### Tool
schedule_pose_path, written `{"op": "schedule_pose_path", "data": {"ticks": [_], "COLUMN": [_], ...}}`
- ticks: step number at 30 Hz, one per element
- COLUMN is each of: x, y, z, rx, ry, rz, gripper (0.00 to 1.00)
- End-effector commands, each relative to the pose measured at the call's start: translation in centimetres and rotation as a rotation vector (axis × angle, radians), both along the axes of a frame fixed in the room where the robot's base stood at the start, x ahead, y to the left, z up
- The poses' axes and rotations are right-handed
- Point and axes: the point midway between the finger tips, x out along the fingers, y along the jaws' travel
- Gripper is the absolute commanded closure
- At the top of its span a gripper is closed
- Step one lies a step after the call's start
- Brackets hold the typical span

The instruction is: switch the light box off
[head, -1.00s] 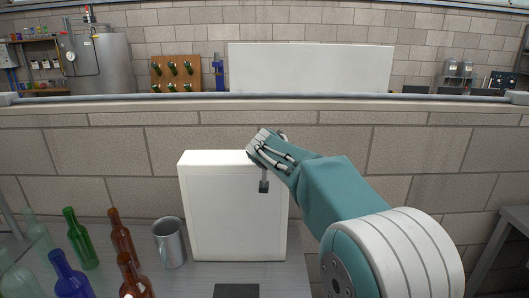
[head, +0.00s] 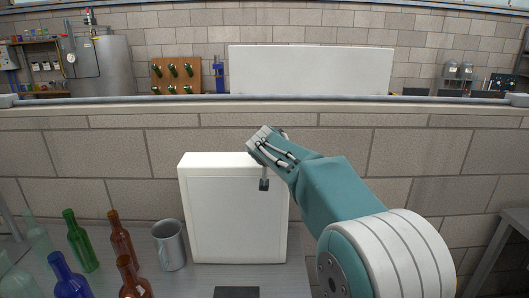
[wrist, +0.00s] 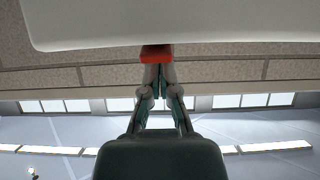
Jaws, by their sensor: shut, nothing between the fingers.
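The light box (head: 235,215) is a white upright box with a framed front panel, standing on the table against the wall. I cannot tell from its face whether it is lit. My gripper (head: 262,139) is at the upper right of the box, by its top edge. In the wrist view the gripper (wrist: 158,76) is shut and empty. Its tips meet or nearly meet a small red part (wrist: 157,54) at the edge of the white box (wrist: 150,22). This red part looks like a switch; the head view does not show it. I cannot tell whether the tips press it.
A grey metal jug (head: 170,245) stands close to the left of the box. Several bottles, among them a green one (head: 80,242) and a brown one (head: 121,240), stand further left. A dark flat item (head: 237,292) lies in front of the box. A block wall (head: 410,150) rises behind.

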Motion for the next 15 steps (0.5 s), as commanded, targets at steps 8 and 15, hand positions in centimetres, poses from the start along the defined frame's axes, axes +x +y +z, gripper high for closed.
{"op": "schedule_pose_path", "data": {"ticks": [8,15], "x": [-4.3,-8.1], "y": [0.1,0.1], "z": [2.4,4.2], "rx": [0.001,0.000], "ry": [-0.004,-0.003], "rz": [0.003,0.001], "gripper": [1.00,1.00]}}
